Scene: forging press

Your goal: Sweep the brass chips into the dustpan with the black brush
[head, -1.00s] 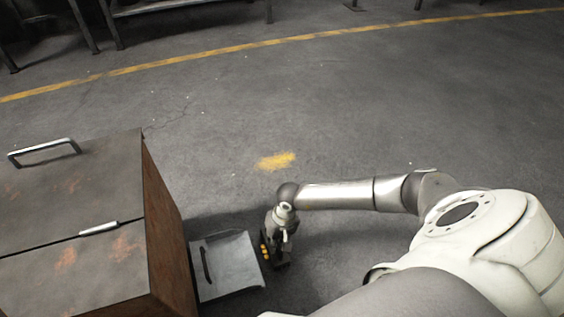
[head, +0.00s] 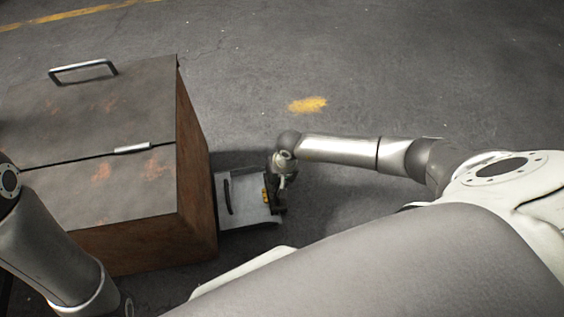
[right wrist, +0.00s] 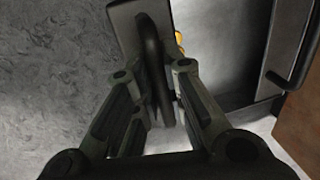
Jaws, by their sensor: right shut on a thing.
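The grey dustpan (head: 246,188) lies on the floor against the right side of the rusty box, its black handle on the left. It also shows in the right wrist view (right wrist: 218,50). The brass chips (head: 265,195) are a small yellow cluster at the pan's right, open edge; a few also show beside the brush in the right wrist view (right wrist: 179,40). They look just over the lip, partly hidden by the brush. My right gripper (head: 279,190) is shut on the black brush (right wrist: 128,35), which stands at the pan's right edge. My left gripper is out of view.
The rusty metal box (head: 196,170) with a lidded top and handle stands left of the dustpan, close to it. A worn yellow paint patch (head: 308,104) marks the floor beyond. The concrete floor to the right and behind is clear.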

